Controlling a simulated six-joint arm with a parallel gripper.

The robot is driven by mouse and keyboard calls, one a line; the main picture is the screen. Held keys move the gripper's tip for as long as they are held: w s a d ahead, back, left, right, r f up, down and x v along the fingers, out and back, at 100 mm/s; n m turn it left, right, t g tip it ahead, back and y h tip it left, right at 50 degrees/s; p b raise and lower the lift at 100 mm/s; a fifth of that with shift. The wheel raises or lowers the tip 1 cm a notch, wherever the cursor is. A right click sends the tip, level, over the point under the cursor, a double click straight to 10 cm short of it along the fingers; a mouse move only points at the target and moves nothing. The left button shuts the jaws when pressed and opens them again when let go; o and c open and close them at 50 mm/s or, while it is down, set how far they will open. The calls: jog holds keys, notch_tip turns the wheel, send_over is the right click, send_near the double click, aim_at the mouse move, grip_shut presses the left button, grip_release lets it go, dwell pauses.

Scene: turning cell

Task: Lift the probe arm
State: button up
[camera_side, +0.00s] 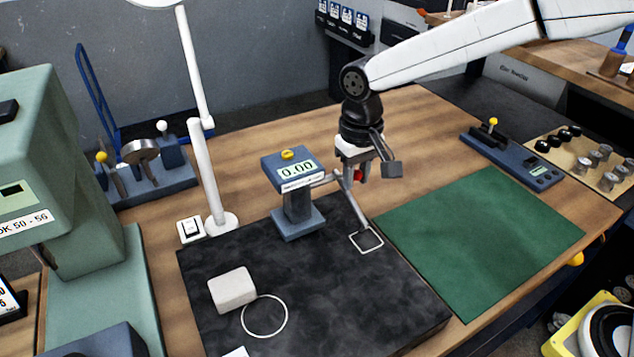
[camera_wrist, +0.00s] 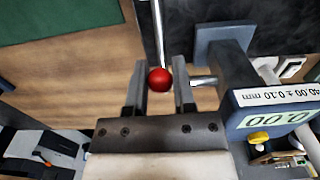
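The probe arm (camera_side: 357,205) is a thin metal rod with a red ball knob (camera_side: 358,175), joined to a blue gauge (camera_side: 297,205) reading 0.00. Its lower end slants down toward a white square outline (camera_side: 366,241) on the black plate. My gripper (camera_side: 375,172) points down at the knob, its fingers spread. In the wrist view, the red knob (camera_wrist: 160,79) shows between the two fingertips, very close to the left one. I cannot tell whether it touches. My gripper (camera_wrist: 159,80) looks open, and the rod (camera_wrist: 158,35) runs away beyond the knob.
The gauge stands just left of my gripper on the black plate (camera_side: 330,310). A pale block (camera_side: 232,289) and a white ring outline (camera_side: 264,316) are at front left. The green mat (camera_side: 480,240) to the right is clear.

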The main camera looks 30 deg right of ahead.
jog(key=shift+w+r, duration=0.55)
jog(key=shift+r, duration=0.05)
jog(key=shift+w+r, duration=0.1)
jog(key=shift+w, duration=0.05)
dwell(0.5)
jog(key=shift+w+r, duration=0.4)
jog(key=shift+w, duration=0.15)
jog(key=shift+w+r, duration=0.1)
jog(key=shift+w, duration=0.15)
jog(key=shift+w+r, duration=0.25)
jog(key=shift+w, duration=0.3)
dwell(0.4)
